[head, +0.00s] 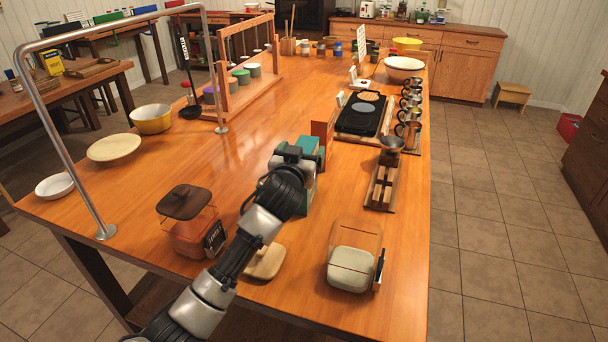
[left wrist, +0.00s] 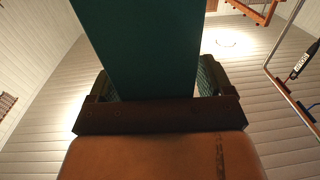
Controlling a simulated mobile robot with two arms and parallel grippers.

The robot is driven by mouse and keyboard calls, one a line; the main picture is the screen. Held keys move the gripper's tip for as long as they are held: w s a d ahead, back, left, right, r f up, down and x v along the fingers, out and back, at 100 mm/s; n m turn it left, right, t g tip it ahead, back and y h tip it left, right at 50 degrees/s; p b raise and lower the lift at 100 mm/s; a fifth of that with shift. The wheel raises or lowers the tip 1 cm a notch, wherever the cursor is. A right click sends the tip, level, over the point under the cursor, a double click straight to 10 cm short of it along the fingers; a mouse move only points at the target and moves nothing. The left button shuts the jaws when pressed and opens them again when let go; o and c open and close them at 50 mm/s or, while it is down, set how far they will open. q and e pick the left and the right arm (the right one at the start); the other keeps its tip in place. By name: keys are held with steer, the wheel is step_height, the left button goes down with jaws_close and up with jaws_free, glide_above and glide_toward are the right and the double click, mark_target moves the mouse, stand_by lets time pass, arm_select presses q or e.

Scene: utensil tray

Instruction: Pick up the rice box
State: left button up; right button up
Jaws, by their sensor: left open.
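A teal box (head: 308,146) stands upright toward the middle of the table, among light and green boxes partly hidden by my arm. No label on it can be read, so I cannot tell for certain that it is the rice box. My left gripper (head: 296,158) is at this box. In the left wrist view the teal box (left wrist: 145,45) rises between the two open fingers, one on each side. I cannot tell whether either finger touches it. My right gripper is not in view.
A lidded jar (head: 190,235) stands left of my arm. A wooden lid (head: 265,262) lies close beside the arm. An open clear container (head: 352,268) with pale contents is at the front right. A wooden stand (head: 382,185) and a griddle (head: 362,112) lie farther back.

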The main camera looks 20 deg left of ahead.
arm_select(q)
steer(key=shift+c, duration=0.2)
jaws_close()
steer(key=shift+r, duration=0.1)
